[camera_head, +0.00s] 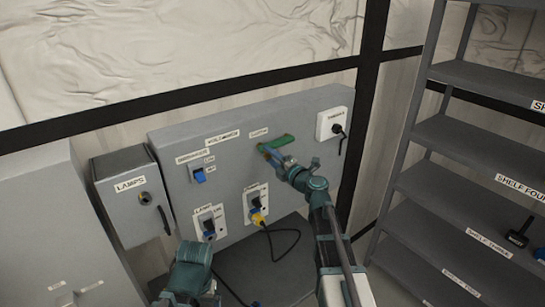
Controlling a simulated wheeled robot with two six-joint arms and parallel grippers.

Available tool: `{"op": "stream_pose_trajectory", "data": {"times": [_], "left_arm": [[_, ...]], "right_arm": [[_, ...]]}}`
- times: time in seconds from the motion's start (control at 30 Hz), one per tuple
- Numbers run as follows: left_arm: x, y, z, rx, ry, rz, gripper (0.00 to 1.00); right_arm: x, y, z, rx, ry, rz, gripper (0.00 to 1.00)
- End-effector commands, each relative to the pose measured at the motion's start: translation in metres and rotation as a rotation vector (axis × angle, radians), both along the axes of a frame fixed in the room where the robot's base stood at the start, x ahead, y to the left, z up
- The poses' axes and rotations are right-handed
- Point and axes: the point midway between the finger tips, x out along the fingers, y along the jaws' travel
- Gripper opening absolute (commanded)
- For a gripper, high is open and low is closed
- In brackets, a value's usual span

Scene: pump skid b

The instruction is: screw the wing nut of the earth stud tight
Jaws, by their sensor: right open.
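The grey panel box (235,142) carries a small green part (282,141) below a little label at its upper right. It appears to be at the earth stud, but I cannot make out the wing nut's shape. My right gripper (266,151) is open, with its fingertips at the left end of the green part. The gripper hides part of this spot, and I cannot tell whether it touches. My left arm stands low in the picture, and its gripper (178,298) is partly seen at the bottom edge, away from the green part.
A blue switch (199,176) and two sockets, one with a yellow plug (258,218), are on the panel. The LAMPS box (130,190) stands left, shelves (470,150) right. A black cable (283,250) hangs below.

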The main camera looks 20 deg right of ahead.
Motion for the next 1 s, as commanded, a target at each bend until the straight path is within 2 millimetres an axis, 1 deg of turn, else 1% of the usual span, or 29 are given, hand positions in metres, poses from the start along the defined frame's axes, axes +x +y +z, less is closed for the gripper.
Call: {"op": "stream_pose_trajectory", "data": {"times": [0.1,1.0], "left_arm": [[0.000,0.000,0.000,0.000,0.000,0.000,0.93],[0.000,0.000,0.000,0.000,0.000,0.000,0.93]], "right_arm": [[-0.010,-0.003,0.000,0.000,0.000,-0.001,0.45],[-0.074,-0.026,0.000,0.000,0.000,-0.001,0.45]]}}
